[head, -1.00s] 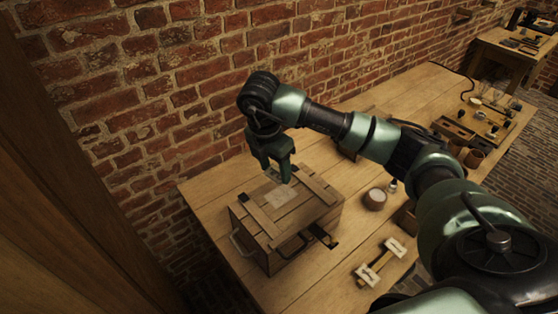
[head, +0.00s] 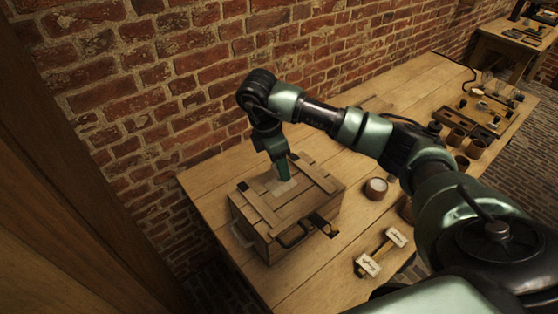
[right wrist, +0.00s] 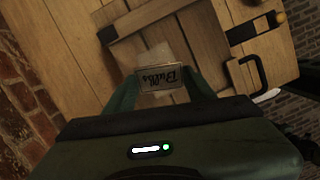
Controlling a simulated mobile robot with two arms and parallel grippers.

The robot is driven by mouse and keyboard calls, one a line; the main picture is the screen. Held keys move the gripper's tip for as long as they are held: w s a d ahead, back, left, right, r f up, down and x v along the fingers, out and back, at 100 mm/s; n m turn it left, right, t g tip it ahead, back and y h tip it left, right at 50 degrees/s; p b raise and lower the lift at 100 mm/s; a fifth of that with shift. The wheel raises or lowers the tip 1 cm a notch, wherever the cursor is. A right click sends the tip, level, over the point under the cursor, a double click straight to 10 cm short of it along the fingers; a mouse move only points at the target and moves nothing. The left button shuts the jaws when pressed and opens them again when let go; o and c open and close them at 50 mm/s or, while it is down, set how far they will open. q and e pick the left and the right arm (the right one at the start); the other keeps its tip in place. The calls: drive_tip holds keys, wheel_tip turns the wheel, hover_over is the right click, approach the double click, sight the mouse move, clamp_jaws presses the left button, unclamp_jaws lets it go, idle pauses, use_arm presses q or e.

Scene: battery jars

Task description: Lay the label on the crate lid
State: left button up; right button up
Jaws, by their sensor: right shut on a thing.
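The wooden crate (head: 258,236) stands on the table with its plank lid (head: 262,208) shut. A pale square patch (head: 277,187) shows on the lid between two cross battens. My right gripper (head: 284,178) is just over this patch, fingers pointing down. In the right wrist view the gripper (right wrist: 160,80) is shut on a small label (right wrist: 162,78) with dark lettering like "Bulbs", upside down in the picture. The pale patch (right wrist: 157,54) lies just beyond the label there. I cannot tell whether the label touches the lid. My left gripper is not in view.
Several brown cups (head: 455,138) and a tray (head: 478,120) are farther back. A brick wall (head: 150,100) runs behind the table.

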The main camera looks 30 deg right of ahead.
sight(277, 171)
drive_tip(key=shift+a+b+x, duration=0.2)
drive_tip(key=shift+b+x, duration=0.35)
drive_tip(key=shift+x, duration=0.3)
drive_tip(key=shift+a+b+x, duration=0.15)
drive_tip(key=shift+b+x, duration=0.35)
drive_tip(key=shift+x, duration=0.35)
drive_tip(key=shift+a+b+x, duration=0.2)
drive_tip(key=shift+b+x, duration=0.35)
drive_tip(key=shift+x, duration=0.3)
drive_tip(key=shift+w+f, duration=0.1)
drive_tip(key=o, duration=1.4)
drive_tip(key=shift+c, duration=0.2)
drive_tip(key=shift+a+r, duration=0.1)
drive_tip(key=shift+r, duration=0.25)
drive_tip(key=v, duration=0.6)
drive_tip(key=shift+w+r+b, duration=0.1)
drive_tip(key=shift+r+b, duration=0.15)
drive_tip(key=shift+b, duration=0.15)
drive_tip(key=shift+r, duration=0.35)
